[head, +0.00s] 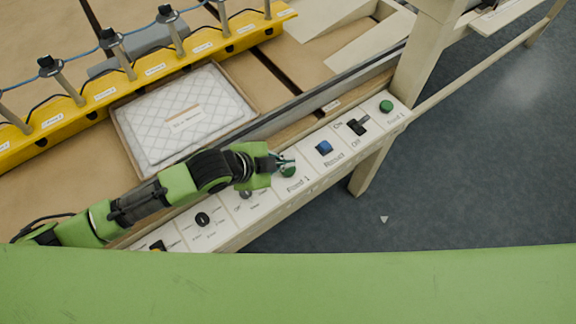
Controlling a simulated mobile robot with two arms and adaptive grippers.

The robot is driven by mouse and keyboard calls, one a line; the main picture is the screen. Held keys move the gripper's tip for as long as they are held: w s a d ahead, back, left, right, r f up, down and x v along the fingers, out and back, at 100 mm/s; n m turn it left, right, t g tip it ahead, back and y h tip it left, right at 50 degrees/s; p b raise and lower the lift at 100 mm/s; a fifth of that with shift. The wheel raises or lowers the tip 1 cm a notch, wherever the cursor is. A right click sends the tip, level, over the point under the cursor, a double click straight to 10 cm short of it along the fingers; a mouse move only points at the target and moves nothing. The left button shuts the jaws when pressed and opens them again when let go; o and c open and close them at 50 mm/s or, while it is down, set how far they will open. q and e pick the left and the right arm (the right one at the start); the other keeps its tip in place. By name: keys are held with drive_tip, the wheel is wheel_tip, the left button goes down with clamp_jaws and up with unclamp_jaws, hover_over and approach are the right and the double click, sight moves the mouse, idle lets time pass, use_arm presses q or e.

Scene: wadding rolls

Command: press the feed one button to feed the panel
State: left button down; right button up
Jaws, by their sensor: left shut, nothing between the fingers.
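The green Feed 1 button (288,171) sits on the white control strip (268,203), with its label just below it. My left gripper (283,161) is shut and empty, with its fingertips right at the top edge of the button. I cannot tell whether they touch it. The white quilted panel (178,117) lies in a shallow tray on the table, behind my left arm. My right gripper is not in view.
A blue button (324,147), a black switch (357,127) and another green button (386,106) lie further right on the strip. A black knob (202,219) is to the left. A yellow rail (153,70) with several posts crosses behind the panel.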

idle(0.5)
use_arm(q)
drive_tip(key=shift+f, duration=0.4)
